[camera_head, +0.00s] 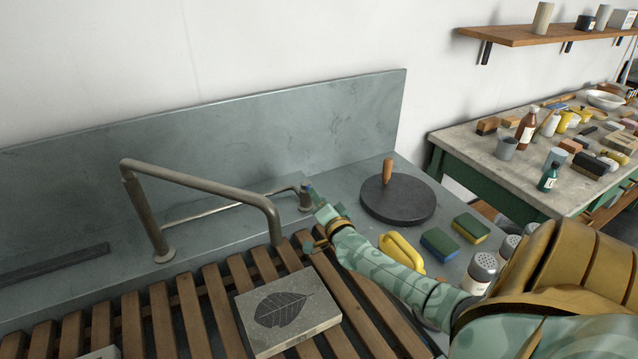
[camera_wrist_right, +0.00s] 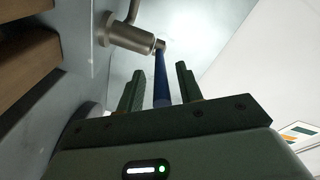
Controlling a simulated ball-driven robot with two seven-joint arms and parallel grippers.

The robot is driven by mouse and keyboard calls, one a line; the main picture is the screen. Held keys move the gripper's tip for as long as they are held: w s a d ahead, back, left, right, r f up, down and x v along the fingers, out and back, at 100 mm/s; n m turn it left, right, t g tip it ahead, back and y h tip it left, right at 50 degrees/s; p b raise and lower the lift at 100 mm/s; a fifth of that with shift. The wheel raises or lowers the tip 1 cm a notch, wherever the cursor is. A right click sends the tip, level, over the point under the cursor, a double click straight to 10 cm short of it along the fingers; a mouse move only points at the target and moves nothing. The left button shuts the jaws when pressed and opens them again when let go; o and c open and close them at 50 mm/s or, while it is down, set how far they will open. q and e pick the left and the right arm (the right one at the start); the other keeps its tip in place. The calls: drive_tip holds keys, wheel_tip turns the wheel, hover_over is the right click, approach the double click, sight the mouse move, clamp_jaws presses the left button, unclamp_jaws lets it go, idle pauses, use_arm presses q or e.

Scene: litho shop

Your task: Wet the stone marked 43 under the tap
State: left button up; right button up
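A pale grey stone with a dark leaf drawing (camera_head: 288,312) lies flat on the slatted wooden rack; I see no number on it. The tap (camera_head: 200,184), a bent metal pipe, arches over the rack behind the stone. No water shows. Its valve (camera_head: 304,200) stands at the right, with a blue lever (camera_wrist_right: 161,80). My right gripper (camera_head: 319,222) is at the valve. In the right wrist view its two fingers (camera_wrist_right: 159,88) are apart, with the lever between them and gaps showing. My left gripper is out of view.
Another stone's edge (camera_head: 104,353) shows at the bottom left. Right of the rack are a round dark disc with a wooden handle (camera_head: 398,200), a yellow object (camera_head: 402,252), sponges (camera_head: 440,244) and shakers (camera_head: 482,270). A cluttered bench (camera_head: 480,150) stands at the right.

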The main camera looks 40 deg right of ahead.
drive_tip(key=shift+s+a, duration=0.1)
drive_tip(key=shift+s, duration=0.15)
drive_tip(key=p+v, duration=0.3)
drive_tip(key=v, duration=1.3)
drive_tip(key=shift+w, duration=0.1)
